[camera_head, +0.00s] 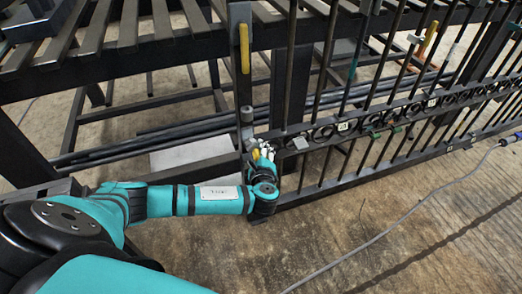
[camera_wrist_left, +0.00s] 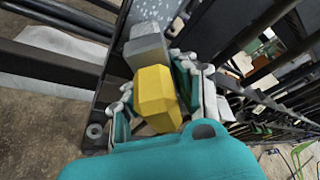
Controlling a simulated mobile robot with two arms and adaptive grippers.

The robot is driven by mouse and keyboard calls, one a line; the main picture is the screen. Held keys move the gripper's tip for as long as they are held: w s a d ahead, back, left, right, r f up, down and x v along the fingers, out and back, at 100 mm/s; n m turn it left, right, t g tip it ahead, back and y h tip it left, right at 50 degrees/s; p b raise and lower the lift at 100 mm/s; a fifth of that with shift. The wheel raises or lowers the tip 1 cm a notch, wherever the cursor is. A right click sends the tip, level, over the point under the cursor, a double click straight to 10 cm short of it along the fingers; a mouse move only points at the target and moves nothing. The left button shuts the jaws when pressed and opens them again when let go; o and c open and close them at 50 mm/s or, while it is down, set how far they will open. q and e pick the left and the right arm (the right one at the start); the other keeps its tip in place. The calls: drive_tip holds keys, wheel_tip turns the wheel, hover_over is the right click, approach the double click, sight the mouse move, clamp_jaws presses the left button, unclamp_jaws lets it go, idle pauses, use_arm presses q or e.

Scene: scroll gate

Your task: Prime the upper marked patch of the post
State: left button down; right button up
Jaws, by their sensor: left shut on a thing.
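The dark gate post (camera_head: 242,90) stands upright at the left end of the barred gate. A pale patch (camera_head: 247,116) shows low on it, and a grey plate (camera_head: 240,14) is near its top. My left gripper (camera_head: 262,154) is low beside the post, shut on a yellow tool (camera_wrist_left: 155,95) with a grey block head (camera_wrist_left: 146,50). In the left wrist view the head lies in front of a speckled grey patch (camera_wrist_left: 150,12) on the post; I cannot tell whether they touch. Which marked patch this is cannot be told. My right gripper is out of view.
A yellow handle (camera_head: 244,48) sits higher on the post. The gate's bars and scroll rail (camera_head: 400,112) run off to the right. A slatted bench (camera_head: 120,35) is at upper left. A grey cable (camera_head: 400,222) lies on the open floor at right.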

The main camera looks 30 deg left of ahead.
use_arm(q)
drive_tip(key=shift+s+a+r+p, duration=0.1)
drive_tip(key=shift+s+a+p, duration=0.45)
drive_tip(key=shift+s+a, duration=0.15)
drive_tip(key=shift+s+a+p, duration=0.45)
drive_tip(key=shift+s+a, duration=0.2)
drive_tip(key=shift+s, duration=0.05)
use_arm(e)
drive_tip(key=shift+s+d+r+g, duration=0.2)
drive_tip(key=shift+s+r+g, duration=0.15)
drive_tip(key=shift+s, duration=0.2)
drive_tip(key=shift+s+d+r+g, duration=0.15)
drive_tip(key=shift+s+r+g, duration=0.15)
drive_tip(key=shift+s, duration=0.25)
use_arm(q)
drive_tip(key=s+d+p, duration=0.2)
drive_tip(key=s+d, duration=0.2)
drive_tip(key=shift+d, duration=0.35)
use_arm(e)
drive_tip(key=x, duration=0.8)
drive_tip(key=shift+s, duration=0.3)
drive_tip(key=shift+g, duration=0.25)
